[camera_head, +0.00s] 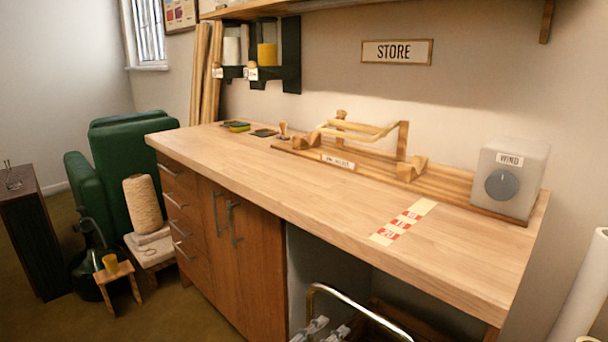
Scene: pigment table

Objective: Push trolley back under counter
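The trolley (352,295) shows at the bottom edge of the head view, right of the cabinet doors. Its curved shiny metal handle rises in front of the dark open bay under the counter. Small pale grey pieces (313,326) show inside the handle's curve; I cannot tell what they are. The rest of the trolley is cut off by the frame, so how far it stands out is hidden. The counter (300,196) has a pale wooden top that extends above the bay. Neither of my grippers can be made out.
Drawers and a double-door cabinet (228,262) stand left of the bay. A green armchair (118,150), a stool with a cone of twine (143,206) and a small stool (116,277) stand at left. White rolls (582,290) stand at right. Floor shows front left.

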